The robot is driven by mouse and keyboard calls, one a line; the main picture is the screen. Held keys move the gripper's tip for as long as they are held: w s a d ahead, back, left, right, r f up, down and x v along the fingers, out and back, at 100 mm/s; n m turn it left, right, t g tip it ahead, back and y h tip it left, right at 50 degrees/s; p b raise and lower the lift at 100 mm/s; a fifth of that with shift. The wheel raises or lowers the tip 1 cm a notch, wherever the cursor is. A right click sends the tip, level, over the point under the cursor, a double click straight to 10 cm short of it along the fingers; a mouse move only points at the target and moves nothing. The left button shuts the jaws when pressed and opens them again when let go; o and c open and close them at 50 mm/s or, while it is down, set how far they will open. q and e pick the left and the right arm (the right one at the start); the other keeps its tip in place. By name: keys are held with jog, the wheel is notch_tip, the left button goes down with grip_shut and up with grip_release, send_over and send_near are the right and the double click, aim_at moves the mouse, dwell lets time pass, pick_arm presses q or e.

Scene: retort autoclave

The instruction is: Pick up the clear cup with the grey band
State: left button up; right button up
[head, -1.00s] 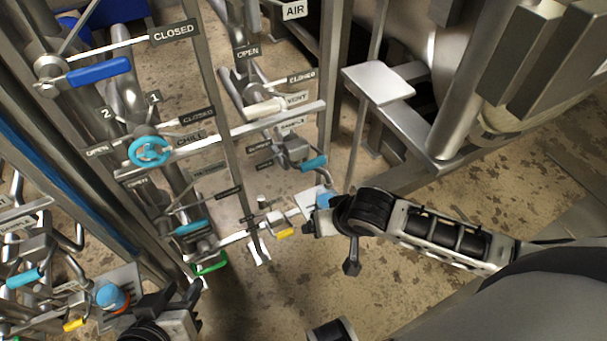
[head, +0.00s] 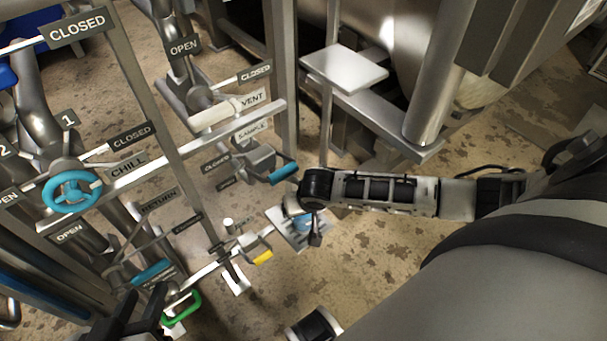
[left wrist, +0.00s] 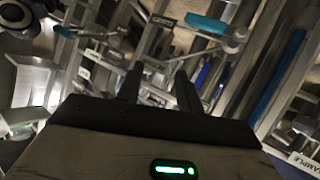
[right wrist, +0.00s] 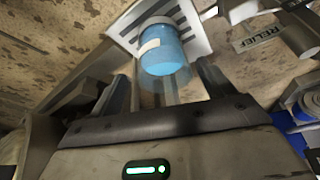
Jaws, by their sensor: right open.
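A cup with blue contents (right wrist: 165,62) and a pale, greyish band or label (right wrist: 150,48) stands on a slotted white plate (right wrist: 197,38) in the right wrist view. In the head view it is a small blue patch (head: 301,223), mostly covered by my right gripper (head: 312,232). In the right wrist view my right gripper (right wrist: 163,82) is open, and the cup shows between and beyond its fingertips; contact cannot be told. My left gripper (head: 140,305) is at the lower left of the head view. In the left wrist view it (left wrist: 160,75) is open and empty.
A pipe rack with labelled valves stands at left, with a turquoise wheel (head: 72,190), a green handle (head: 182,308) and a yellow handle (head: 263,257) near the plate. A turquoise lever (head: 284,173) is just above my right gripper. A metal shelf (head: 345,68) stands behind. Floor below is open.

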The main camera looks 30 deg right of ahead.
jog(key=b+x, duration=0.1)
jog(key=x, duration=0.1)
jog(key=b+x, duration=0.1)
jog(key=x, duration=0.1)
jog(key=shift+s+a+f+b, duration=0.1)
jog(key=shift+a+f+b, duration=0.05)
jog(key=shift+a+b, duration=0.2)
jog(key=shift+w+d+f, duration=0.1)
jog(key=shift+w+f, duration=0.15)
jog(key=shift+f, duration=0.15)
jog(key=c, duration=1.2)
pick_arm(q)
jog(key=shift+d+r+t+h, duration=0.25)
jog(key=shift+r+t, duration=0.15)
jog(key=shift+r, duration=0.1)
jog(key=shift+d+r+t+h, duration=0.25)
jog(key=shift+r+t, duration=0.15)
jog(key=shift+r, duration=0.1)
pick_arm(e)
jog(key=shift+r, duration=0.15)
